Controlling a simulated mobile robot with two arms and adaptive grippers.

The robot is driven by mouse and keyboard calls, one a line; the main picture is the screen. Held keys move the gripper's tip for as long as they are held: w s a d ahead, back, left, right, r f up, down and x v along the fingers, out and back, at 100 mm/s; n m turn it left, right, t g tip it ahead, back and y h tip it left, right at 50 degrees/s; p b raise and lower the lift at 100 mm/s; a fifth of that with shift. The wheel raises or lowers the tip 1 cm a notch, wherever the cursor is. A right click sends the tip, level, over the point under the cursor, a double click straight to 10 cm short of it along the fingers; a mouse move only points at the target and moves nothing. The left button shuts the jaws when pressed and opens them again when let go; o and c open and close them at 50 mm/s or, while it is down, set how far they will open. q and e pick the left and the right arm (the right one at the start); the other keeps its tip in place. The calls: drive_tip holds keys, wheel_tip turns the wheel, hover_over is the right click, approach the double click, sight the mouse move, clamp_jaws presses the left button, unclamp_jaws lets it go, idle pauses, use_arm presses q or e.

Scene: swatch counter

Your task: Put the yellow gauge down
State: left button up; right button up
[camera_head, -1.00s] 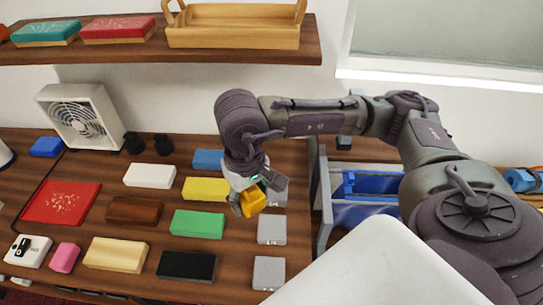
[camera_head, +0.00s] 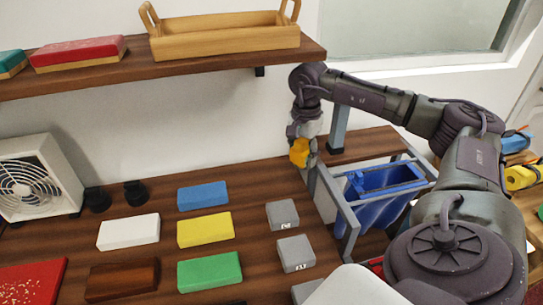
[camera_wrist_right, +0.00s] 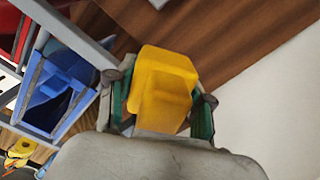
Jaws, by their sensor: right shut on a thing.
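The yellow gauge (camera_head: 299,152) is a small yellow block-like piece held in my right gripper (camera_head: 303,158). In the right wrist view the gauge (camera_wrist_right: 161,88) sits between the two fingers of the right gripper (camera_wrist_right: 160,100), which are shut on it. In the head view the gripper points down, above the right part of the wooden counter (camera_head: 258,185), close to the grey frame around the blue bin. The gap between the gauge and the counter is hard to judge. My left gripper is not in view.
A blue bin (camera_head: 385,182) in a grey frame (camera_head: 333,190) stands right of the gripper. Grey blocks (camera_head: 282,214) and blue, yellow (camera_head: 205,229), green and white blocks lie on the counter. A shelf (camera_head: 190,63) with a wooden tray (camera_head: 225,42) hangs above. Counter behind the grey blocks is bare.

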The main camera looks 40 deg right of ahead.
drive_tip(key=d+m, duration=0.2)
drive_tip(key=d, duration=0.2)
drive_tip(key=b, duration=0.4)
hover_over(271, 187)
drive_tip(key=f, duration=0.6)
drive_tip(key=shift+s+d+f, duration=0.15)
drive_tip(key=shift+d+f, duration=0.15)
drive_tip(key=shift+d, duration=0.1)
drive_tip(key=shift+w+a+f+b, duration=0.25)
drive_tip(key=shift+w+a+b, duration=0.05)
drive_tip(key=shift+a, duration=0.05)
wheel_tip(271, 187, down, 4)
drive_tip(key=b, duration=0.3)
drive_tip(key=shift+f+b, duration=0.1)
drive_tip(key=shift+b, duration=0.2)
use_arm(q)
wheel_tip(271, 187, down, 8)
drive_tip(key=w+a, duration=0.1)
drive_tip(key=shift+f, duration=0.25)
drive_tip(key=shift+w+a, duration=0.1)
